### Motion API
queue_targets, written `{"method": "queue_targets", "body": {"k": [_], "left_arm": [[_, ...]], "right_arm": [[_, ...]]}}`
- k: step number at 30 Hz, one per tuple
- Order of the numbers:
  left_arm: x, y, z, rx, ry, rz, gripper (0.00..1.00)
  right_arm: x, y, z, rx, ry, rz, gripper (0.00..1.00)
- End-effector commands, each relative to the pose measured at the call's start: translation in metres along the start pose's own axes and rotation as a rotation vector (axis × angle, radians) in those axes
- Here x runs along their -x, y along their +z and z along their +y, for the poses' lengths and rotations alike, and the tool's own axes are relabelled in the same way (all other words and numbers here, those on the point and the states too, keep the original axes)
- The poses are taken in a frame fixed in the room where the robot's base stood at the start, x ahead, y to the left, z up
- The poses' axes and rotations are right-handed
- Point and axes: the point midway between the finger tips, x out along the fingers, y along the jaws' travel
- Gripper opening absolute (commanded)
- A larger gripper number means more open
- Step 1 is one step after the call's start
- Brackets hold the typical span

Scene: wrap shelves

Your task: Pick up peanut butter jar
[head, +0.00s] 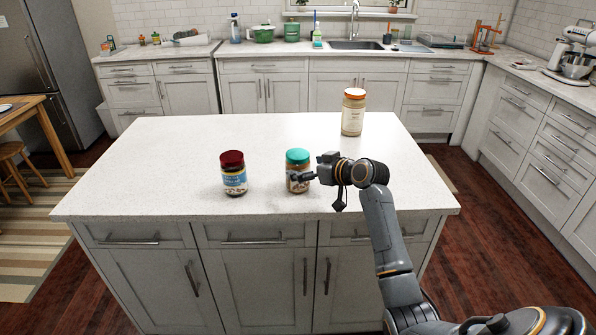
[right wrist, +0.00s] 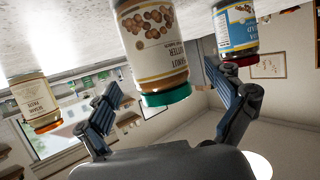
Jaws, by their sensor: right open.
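The peanut butter jar (head: 297,172) has a teal-green lid and stands upright on the island top near its front edge. My right gripper (head: 312,170) is at the jar's right side. In the right wrist view its two fingers (right wrist: 166,86) are spread, one on each side of the jar's lid end. I cannot tell whether either finger touches it. My left gripper is not in view.
A jar with a dark red lid and blue label (head: 233,174) stands to the left. A taller jar with an orange lid (head: 353,112) stands farther back at the right. The white island top (head: 170,150) is otherwise clear. Counters with a sink (head: 356,45) line the back.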

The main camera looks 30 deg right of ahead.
Motion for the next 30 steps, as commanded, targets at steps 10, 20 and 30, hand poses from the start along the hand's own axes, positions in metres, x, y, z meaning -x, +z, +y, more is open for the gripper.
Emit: {"method": "queue_targets", "body": {"k": [10, 20, 30], "left_arm": [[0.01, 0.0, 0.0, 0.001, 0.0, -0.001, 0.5], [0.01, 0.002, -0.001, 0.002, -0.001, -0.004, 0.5], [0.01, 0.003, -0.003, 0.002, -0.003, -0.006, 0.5]], "right_arm": [[-0.038, -0.002, 0.001, -0.002, -0.001, -0.001, 0.93], [-0.039, -0.001, 0.001, 0.0, -0.001, 0.0, 0.81], [-0.039, -0.001, 0.001, -0.001, -0.001, -0.001, 0.12]]}}
